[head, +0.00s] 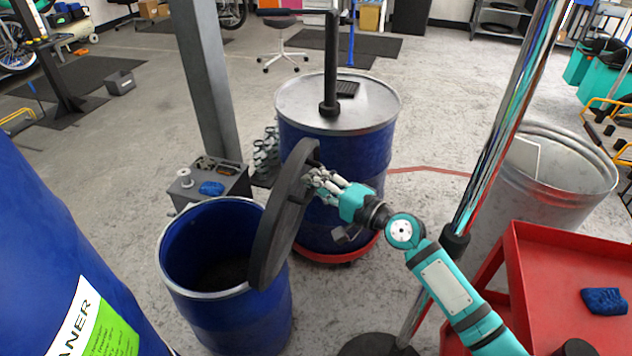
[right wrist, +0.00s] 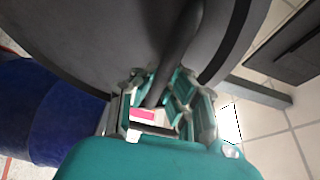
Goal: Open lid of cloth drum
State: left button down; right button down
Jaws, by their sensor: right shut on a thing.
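The cloth drum is an open blue drum (head: 235,315) with a metal rim in the head view. Its dark round lid (head: 284,215) stands tilted nearly upright at the drum's right side, so the drum's dark inside shows. My right gripper (head: 312,183) is shut on the lid's handle, to the right of the lid. In the right wrist view the fingers (right wrist: 165,95) close around the dark bar handle (right wrist: 178,55) on the lid's grey face (right wrist: 100,35). My left gripper is not in view.
A closed blue drum (head: 335,160) with a post on top stands behind the lid. A grey pillar (head: 207,90) and a small box with a blue cloth (head: 212,188) stand behind the open drum. A red cart (head: 560,270) and metal bin (head: 555,180) are at right.

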aim_at(300, 173)
jog(key=a+p, duration=0.1)
jog(key=a+r+p, duration=0.1)
jog(key=p, duration=0.1)
jog(key=w+a+p, duration=0.1)
jog(key=p, duration=0.1)
jog(key=shift+r+g+h, duration=0.3)
jog(key=shift+r+h, duration=0.1)
jog(key=a, duration=0.2)
jog(key=w+a+p, duration=0.1)
jog(key=a, duration=0.1)
jog(key=shift+w+a+f, duration=0.15)
jog(key=c, duration=1.3)
grip_release()
jog(key=shift+c, duration=0.2)
jog(key=v, duration=1.2)
